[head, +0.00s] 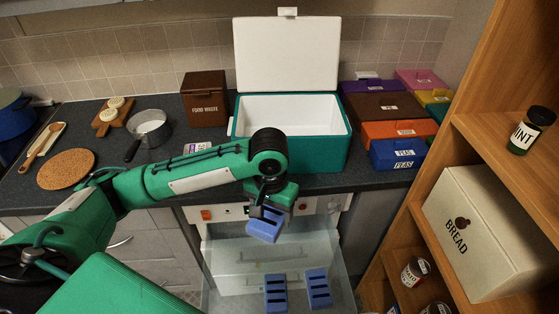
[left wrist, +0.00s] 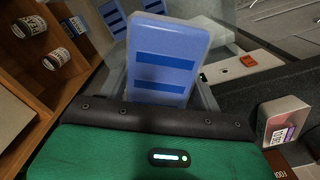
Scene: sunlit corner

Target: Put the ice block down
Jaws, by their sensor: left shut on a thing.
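My left gripper (head: 268,207) is shut on a blue ice block (head: 263,228) with dark slots, held tilted in the air over the pulled-out clear drawer (head: 225,298) below the counter. In the left wrist view the ice block (left wrist: 166,62) stands out between the fingers. Two similar blue ice blocks, one left (head: 275,291) and one right (head: 318,288), lie lower down in the drawer. A teal cool box (head: 325,154) stands on the counter behind my arm with its white lid (head: 287,55) up; the part of its inside that shows is empty. My right gripper is out of view.
Closed coloured boxes, including a blue PEAS box (head: 398,154), crowd the counter right of the cool box. A brown food waste box (head: 204,96) and a saucepan (head: 150,126) stand to its left. A wooden shelf with a bread bin (head: 482,232) bounds the right side.

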